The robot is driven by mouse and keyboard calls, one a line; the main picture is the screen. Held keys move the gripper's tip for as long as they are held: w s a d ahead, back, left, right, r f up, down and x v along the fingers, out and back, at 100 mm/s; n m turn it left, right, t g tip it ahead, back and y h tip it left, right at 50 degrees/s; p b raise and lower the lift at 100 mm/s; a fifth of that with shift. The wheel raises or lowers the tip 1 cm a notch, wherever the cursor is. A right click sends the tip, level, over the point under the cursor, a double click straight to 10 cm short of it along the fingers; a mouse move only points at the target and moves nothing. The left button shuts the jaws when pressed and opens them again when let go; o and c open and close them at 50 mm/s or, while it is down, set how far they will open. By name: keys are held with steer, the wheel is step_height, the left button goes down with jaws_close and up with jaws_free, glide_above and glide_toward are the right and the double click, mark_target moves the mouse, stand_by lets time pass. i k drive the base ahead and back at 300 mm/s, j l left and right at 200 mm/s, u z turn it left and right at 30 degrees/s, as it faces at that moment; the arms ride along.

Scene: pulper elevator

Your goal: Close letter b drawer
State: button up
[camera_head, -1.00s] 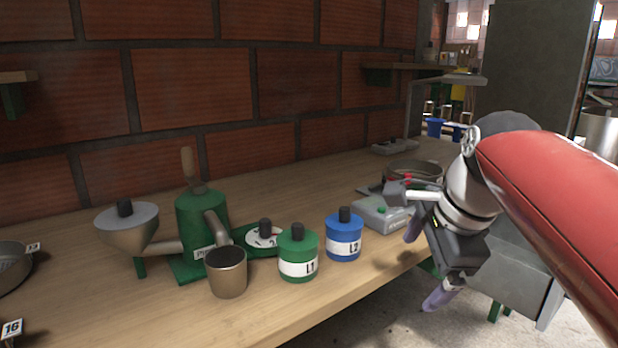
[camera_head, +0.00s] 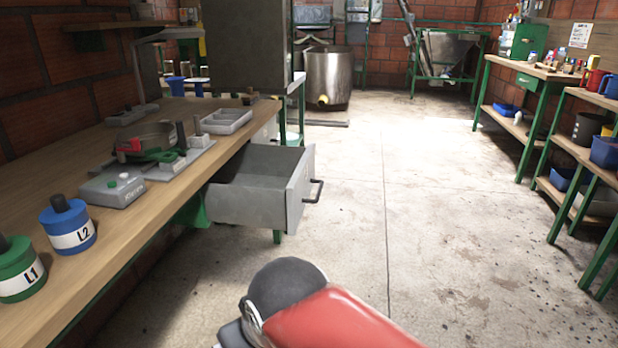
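A grey metal drawer (camera_head: 258,202) is pulled far out from under the left workbench (camera_head: 150,208), over the floor. Its front panel (camera_head: 297,192) faces right and carries a dark bar handle (camera_head: 314,190). No letter is readable on it. The inside that shows looks empty. My red arm rises at the bottom edge of the picture, in front of the drawer and below it. My gripper is out of view below the frame, so its fingers are hidden.
On the bench stand a blue L2 jar (camera_head: 67,226), a green L1 jar (camera_head: 18,270), a grey scale (camera_head: 112,190) and a pale tray (camera_head: 226,121). Clear concrete floor (camera_head: 410,200) lies right of the drawer. Green-framed shelves (camera_head: 545,90) line the right side.

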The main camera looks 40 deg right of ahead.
mark_target(261, 185)
steer(key=k+l+z, duration=0.15)
steer(key=l+z, duration=0.15)
steer(key=k+l+z, duration=0.1)
steer(key=l+z, duration=0.2)
steer(key=i+l+u, duration=0.1)
steer(key=i+l, duration=0.15)
steer(key=i+l+u, duration=0.1)
steer(key=l, duration=0.3)
steer(key=i, duration=0.1)
